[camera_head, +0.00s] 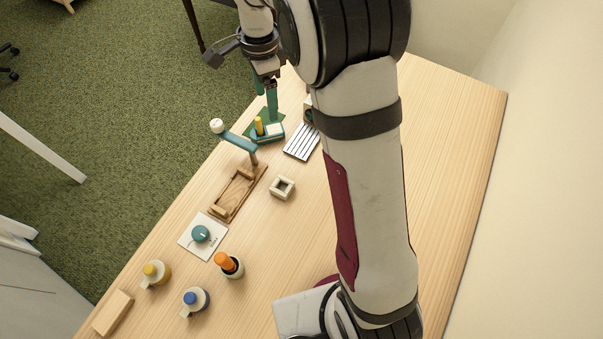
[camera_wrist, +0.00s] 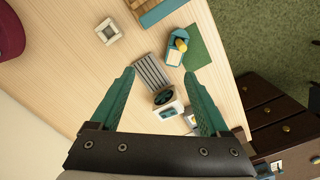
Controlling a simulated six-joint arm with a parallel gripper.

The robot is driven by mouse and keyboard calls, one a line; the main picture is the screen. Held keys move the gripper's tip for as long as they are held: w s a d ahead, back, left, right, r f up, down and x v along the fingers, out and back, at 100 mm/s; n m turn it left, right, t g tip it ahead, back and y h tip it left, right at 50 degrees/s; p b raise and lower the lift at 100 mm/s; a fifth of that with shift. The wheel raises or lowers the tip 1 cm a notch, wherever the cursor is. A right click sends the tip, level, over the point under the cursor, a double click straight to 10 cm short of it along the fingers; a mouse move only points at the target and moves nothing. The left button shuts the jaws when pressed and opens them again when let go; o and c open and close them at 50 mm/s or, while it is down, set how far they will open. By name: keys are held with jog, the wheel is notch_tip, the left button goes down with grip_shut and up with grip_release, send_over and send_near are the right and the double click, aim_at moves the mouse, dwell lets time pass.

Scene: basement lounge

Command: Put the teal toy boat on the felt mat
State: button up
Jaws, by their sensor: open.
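The teal toy boat (camera_head: 267,134), with a white cabin and a yellow funnel, sits upright at the far left part of the table. It also shows in the wrist view (camera_wrist: 175,55). The green felt mat (camera_wrist: 207,47) lies flat beside it, and the boat appears to overlap or adjoin one mat edge; I cannot tell how much rests on it. My gripper (camera_wrist: 160,76) is open and empty, its teal fingers spread. In the head view my gripper (camera_head: 270,110) hangs above the mat area and hides part of the mat.
A slatted rack (camera_head: 301,142) is right of the boat. A dark round object (camera_wrist: 163,97) shows between my fingers. The table's right side is bare.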

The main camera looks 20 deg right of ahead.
jog(key=s+d+r+n, duration=0.1)
jog(key=s+r+n, duration=0.5)
jog(key=s, duration=0.8)
jog(key=s+n+y, duration=0.1)
jog(key=s+n, duration=0.3)
jog(key=s, duration=1.1)
jog(key=shift+s+a+f+n+y, duration=0.3)
jog(key=shift+s+f+n, duration=0.1)
jog(key=shift+f, duration=0.05)
